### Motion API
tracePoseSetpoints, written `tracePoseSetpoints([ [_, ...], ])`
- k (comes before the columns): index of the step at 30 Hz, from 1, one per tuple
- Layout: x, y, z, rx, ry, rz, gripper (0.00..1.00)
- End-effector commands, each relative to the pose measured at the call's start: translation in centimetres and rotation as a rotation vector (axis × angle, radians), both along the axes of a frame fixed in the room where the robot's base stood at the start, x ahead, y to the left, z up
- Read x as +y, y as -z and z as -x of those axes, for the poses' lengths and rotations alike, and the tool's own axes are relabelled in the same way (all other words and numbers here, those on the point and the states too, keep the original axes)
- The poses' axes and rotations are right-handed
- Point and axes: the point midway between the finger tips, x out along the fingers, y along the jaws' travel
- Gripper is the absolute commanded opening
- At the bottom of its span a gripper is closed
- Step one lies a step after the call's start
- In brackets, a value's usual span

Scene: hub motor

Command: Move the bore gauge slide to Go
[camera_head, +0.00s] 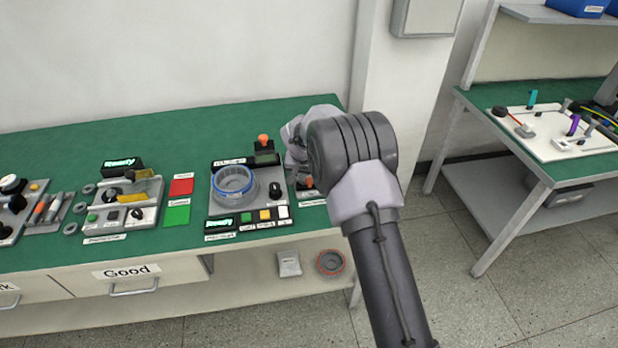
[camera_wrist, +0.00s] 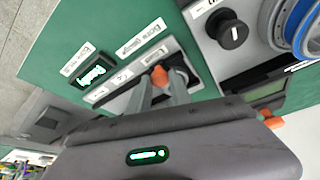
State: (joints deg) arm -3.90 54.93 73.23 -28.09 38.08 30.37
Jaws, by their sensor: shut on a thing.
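The bore gauge is a small panel at the front right of the green bench, with a printed "Bore gauge" label (camera_wrist: 142,36) in the wrist view. Its slide has an orange knob (camera_wrist: 159,74) on a grey plate with small white labels beside it, too small to read. In the head view the orange knob (camera_head: 309,182) shows just below my wrist. My gripper (camera_wrist: 161,82) has its two grey fingers closed on the knob from either side. A small display (camera_wrist: 95,76) with glowing green text lies beside the plate. My arm hides part of the panel in the head view.
Left of the gauge stands a station with a blue-ringed hub (camera_head: 233,183), a black knob (camera_head: 275,190) and another orange knob (camera_head: 263,139). Red (camera_head: 181,186) and green (camera_head: 177,214) pads lie further left. A second bench (camera_head: 550,190) stands apart at right.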

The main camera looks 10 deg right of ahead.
Motion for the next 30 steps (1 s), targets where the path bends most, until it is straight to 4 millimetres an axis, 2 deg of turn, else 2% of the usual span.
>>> tracePoseSetpoints([
  [7,-0.4,0.0,0.0,0.0,0.001,0.0,0.0],
  [15,-6.0,-0.1,0.0,0.001,0.004,-0.001,0.0],
  [19,-7.7,0.0,0.0,0.0,0.001,0.0,0.0],
  [29,-8.0,0.0,0.0,0.0,-0.001,0.0,0.0],
  [30,-8.0,0.0,0.0,0.0,-0.001,0.0,0.29],
])
